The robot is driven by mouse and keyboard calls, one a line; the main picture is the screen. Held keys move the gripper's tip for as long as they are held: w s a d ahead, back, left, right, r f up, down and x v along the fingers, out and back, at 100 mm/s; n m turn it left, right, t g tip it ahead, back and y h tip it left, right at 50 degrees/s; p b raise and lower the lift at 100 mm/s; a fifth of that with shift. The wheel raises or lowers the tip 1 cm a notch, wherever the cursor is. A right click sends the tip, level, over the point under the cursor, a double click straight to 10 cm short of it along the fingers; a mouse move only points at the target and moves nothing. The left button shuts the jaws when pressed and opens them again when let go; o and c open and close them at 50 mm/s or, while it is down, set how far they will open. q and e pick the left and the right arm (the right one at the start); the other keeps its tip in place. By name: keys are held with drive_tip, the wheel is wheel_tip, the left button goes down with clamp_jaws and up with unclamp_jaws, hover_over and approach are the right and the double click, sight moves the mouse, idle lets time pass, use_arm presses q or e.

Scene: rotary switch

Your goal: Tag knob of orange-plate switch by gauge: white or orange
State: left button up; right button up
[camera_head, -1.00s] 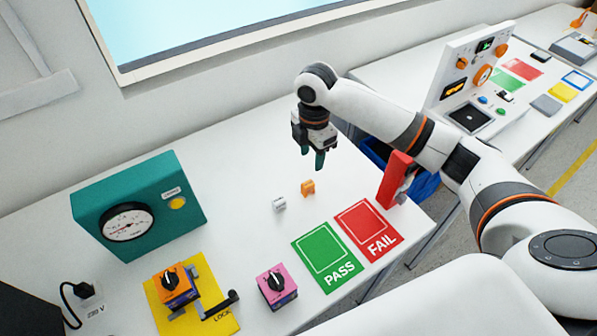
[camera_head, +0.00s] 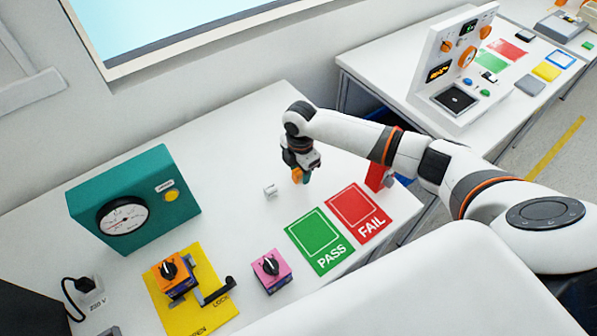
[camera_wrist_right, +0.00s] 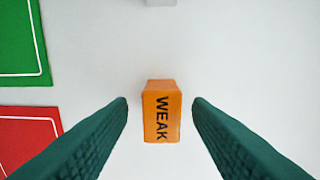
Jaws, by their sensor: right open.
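The orange tag (camera_wrist_right: 161,112), marked WEAK, stands on the white table between the two green fingers of my right gripper (camera_wrist_right: 160,105). The fingers are open, with a gap on each side of the tag. In the head view my right gripper (camera_head: 300,172) is low over the table and mostly covers the orange tag. The white tag (camera_head: 270,192) lies to its left. The orange-plate switch (camera_head: 170,270) with a black knob (camera_head: 168,268) sits on a yellow mat (camera_head: 205,300). The gauge (camera_head: 122,216) is on the green box (camera_head: 160,180). My left gripper is not in view.
A pink-plate switch (camera_head: 271,268) stands right of the yellow mat. The green PASS card (camera_head: 318,240) and red FAIL card (camera_head: 358,210) lie near the table's front edge. A red block (camera_head: 378,176) stands behind my right forearm.

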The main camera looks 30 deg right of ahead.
drive_tip(key=shift+f, duration=0.15)
drive_tip(key=shift+c, duration=0.4)
clamp_jaws()
drive_tip(key=shift+w, duration=0.1)
